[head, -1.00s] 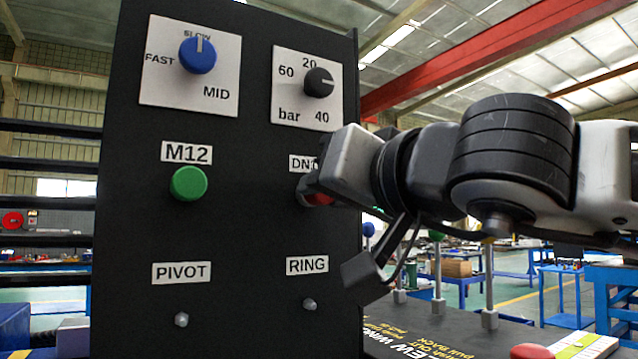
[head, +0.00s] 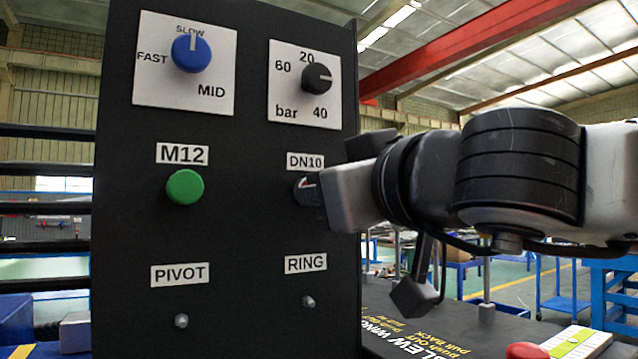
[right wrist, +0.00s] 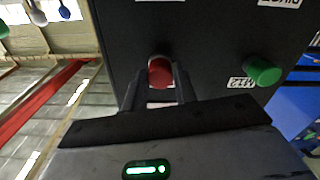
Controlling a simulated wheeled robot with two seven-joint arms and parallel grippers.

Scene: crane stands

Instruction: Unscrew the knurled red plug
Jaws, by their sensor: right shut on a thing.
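The red plug (right wrist: 161,73) sits at the DN10 position on the black panel (head: 235,235). In the right wrist view it is between the two fingers of my right gripper (right wrist: 160,88), which is shut on it. In the head view the gripper (head: 308,188) reaches the panel from the right, just under the DN10 label (head: 305,161), and hides nearly all of the plug. I cannot see the plug's thread or how far it stands out. My left gripper is not in view.
A green M12 plug (head: 185,187) is left of the red one. Above are a blue knob (head: 190,53) and a black knob (head: 317,78). Small studs stand below under PIVOT (head: 181,321) and RING (head: 308,302). A red button (head: 527,351) lies at lower right.

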